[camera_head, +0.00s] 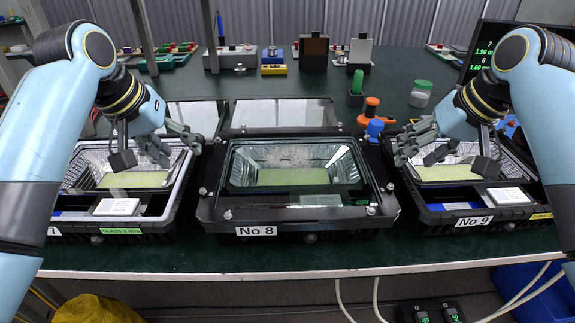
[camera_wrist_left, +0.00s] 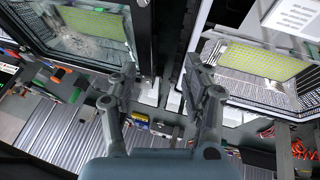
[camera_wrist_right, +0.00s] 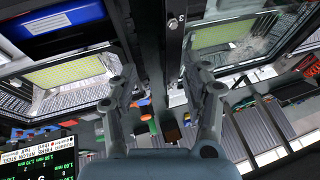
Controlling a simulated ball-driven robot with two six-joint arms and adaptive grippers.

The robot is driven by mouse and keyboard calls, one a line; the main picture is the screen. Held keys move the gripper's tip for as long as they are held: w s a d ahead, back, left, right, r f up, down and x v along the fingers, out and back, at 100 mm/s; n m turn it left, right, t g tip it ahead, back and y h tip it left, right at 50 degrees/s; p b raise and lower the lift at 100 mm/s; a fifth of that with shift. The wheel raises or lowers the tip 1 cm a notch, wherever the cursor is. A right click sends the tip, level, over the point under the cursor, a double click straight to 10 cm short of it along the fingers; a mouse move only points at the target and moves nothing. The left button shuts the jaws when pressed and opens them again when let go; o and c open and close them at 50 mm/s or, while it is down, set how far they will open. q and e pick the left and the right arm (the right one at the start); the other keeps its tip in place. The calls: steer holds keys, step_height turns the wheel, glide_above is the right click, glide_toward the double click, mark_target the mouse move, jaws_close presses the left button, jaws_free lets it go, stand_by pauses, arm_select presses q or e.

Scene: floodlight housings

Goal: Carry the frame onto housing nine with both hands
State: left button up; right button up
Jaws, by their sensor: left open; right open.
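A black frame with a glass pane (camera_head: 215,190) lies on the middle housing, labelled No 8 (camera_head: 256,231), with silvery screws at its corners and edges. Housing nine (camera_head: 474,221) stands open at the right, showing a yellow-green LED panel and a white box. My left gripper (camera_head: 196,143) is open beside the frame's left edge, over the gap between housings. My right gripper (camera_head: 397,150) is open beside the frame's right edge. In the left wrist view (camera_wrist_left: 162,75) and right wrist view (camera_wrist_right: 162,80) the open fingers straddle dark edges; contact cannot be told.
Another open housing (camera_head: 120,225) stands at the left. Two glass panes (camera_head: 283,112) lie behind. An orange tool (camera_head: 372,112), a blue-topped item (camera_head: 375,129) and a green-lidded jar (camera_head: 420,93) stand behind the right gap. A monitor (camera_head: 490,52) is at the back right.

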mark_target(214, 160)
arm_select(q)
steer(key=w+r, duration=0.2)
steer(key=shift+w+d+r, duration=0.2)
steer(key=shift+w+d, duration=0.1)
steer(key=shift+d, duration=0.1)
arm_select(e)
steer(key=w+r, duration=0.2)
steer(key=shift+w+a+r, duration=0.3)
steer(key=shift+a, duration=0.1)
arm_select(q)
steer(key=shift+f, duration=0.1)
arm_select(e)
steer(key=shift+f, duration=0.1)
arm_select(q)
steer(key=x, duration=1)
steer(key=shift+w+d+f, duration=0.2)
steer(key=shift+w+d, duration=0.05)
steer(key=shift+d, duration=0.05)
arm_select(e)
steer(key=x, duration=1)
steer(key=shift+w+a+f, duration=0.2)
steer(key=shift+a, duration=0.1)
arm_select(q)
steer(key=shift+c, duration=0.3)
arm_select(e)
steer(key=shift+c, duration=0.3)
arm_select(q)
jaws_close()
arm_select(e)
jaws_close()
